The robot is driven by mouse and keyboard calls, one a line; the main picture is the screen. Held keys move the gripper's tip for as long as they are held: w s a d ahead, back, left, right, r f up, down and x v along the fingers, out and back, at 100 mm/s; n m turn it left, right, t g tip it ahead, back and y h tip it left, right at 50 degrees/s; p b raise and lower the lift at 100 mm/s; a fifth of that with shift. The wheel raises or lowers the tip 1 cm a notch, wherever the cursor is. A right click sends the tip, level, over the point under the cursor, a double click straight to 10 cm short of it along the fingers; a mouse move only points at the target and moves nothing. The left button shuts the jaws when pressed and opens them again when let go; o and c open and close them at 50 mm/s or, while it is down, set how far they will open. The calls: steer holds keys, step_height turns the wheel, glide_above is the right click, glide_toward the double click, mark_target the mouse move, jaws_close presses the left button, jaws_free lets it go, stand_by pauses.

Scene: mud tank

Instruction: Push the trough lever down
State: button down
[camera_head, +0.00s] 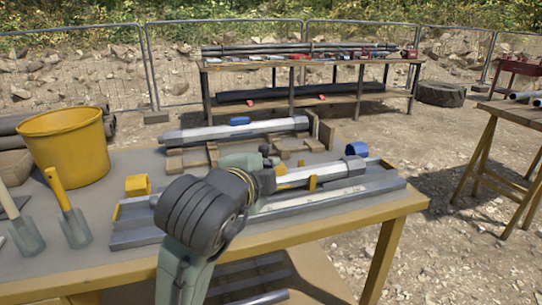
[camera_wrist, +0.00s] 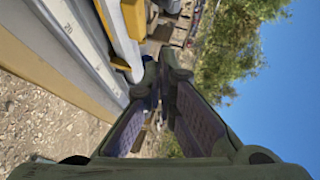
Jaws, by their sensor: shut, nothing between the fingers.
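The long metal trough (camera_head: 372,187) lies on the workbench with a pale tube (camera_head: 300,175) in it and a marked scale along its near side. The trough's scaled edge also shows in the wrist view (camera_wrist: 85,55). A blue piece (camera_head: 357,149) stands at the trough's right end; it may be the lever's grip, but I cannot tell. My gripper (camera_wrist: 167,62) is shut and empty in the wrist view, its fingertips close together beyond the trough's edge. In the head view my arm crosses the trough's middle and hides part of it. Contact with the lever cannot be made out.
A yellow bucket (camera_head: 67,145) and trowels (camera_head: 65,210) stand on the left of the workbench (camera_head: 270,245). A second tube (camera_head: 235,131) lies on wooden blocks behind the trough. A yellow block (camera_head: 137,186) is by its left end. A tool table (camera_head: 305,63) stands behind.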

steer(key=x, duration=0.4)
steer(key=a+p+x, duration=0.1)
steer(key=x, duration=0.3)
steer(key=a+p+x, duration=0.1)
steer(key=x, duration=0.3)
steer(key=shift+w+a+f, duration=0.1)
steer(key=shift+w+a, duration=0.05)
steer(key=shift+w, duration=0.3)
steer(key=shift+w+a+f, duration=0.2)
steer(key=shift+w, duration=0.2)
steer(key=shift+r, duration=0.15)
steer(key=shift+w+r+p, duration=0.1)
steer(key=shift+w+p, duration=0.05)
steer(key=shift+p, duration=0.25)
